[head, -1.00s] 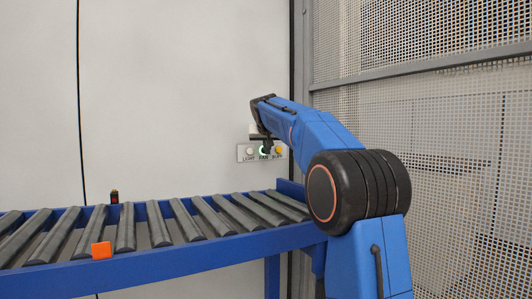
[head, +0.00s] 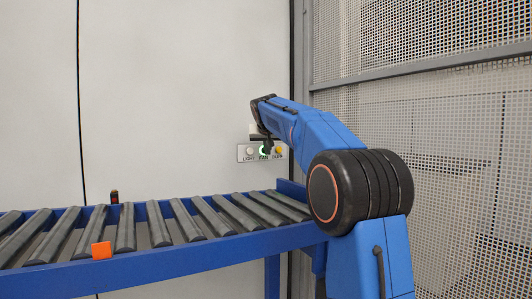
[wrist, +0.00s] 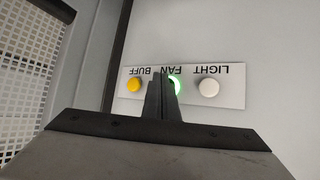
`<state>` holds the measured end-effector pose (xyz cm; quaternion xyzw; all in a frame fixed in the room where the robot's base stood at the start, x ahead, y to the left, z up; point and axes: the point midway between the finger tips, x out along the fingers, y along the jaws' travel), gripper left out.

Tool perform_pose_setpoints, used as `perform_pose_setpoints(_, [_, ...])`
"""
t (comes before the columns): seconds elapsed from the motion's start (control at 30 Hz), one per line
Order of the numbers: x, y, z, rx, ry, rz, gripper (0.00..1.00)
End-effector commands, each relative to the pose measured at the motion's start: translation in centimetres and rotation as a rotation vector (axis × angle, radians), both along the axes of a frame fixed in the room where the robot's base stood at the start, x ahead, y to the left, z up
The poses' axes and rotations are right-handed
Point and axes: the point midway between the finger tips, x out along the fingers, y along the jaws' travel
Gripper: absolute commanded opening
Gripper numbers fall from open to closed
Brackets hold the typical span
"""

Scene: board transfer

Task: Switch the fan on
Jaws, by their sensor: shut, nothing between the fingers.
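The switch panel (head: 241,153) is a pale plate on the wall with three round buttons in a row. The FAN button (head: 263,150) is in the middle and glows green; it also shows in the wrist view (wrist: 176,86), partly hidden behind my fingers. The white LIGHT button (wrist: 209,87) and the yellow BUFF button (wrist: 134,85) sit on either side of it. My gripper (wrist: 161,84) is shut and empty, with its fingertips at the FAN button. I cannot tell whether they touch it. In the head view my gripper (head: 267,146) is in front of the panel.
A blue roller conveyor (head: 180,257) runs below the panel, with an orange block (head: 102,250) at its near edge and a small dark and orange post (head: 114,197) at its far edge. A perforated metal screen (head: 460,130) stands at the right.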

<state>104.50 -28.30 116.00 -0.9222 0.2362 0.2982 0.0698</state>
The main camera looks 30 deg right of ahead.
Motion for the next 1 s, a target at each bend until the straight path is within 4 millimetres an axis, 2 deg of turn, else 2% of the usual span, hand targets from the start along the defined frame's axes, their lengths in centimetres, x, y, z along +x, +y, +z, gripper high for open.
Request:
perform_pose_setpoints(0.17, [-0.8, -0.1, 0.1, 0.0, -0.001, 0.0, 0.0])
perform_pose_setpoints(0.73, [-5.4, -0.2, 0.1, -0.002, 0.0, 0.0, 0.0])
perform_pose_setpoints(1.0, [-6.0, -0.2, 0.0, 0.0, 0.0, 0.0, 0.0])
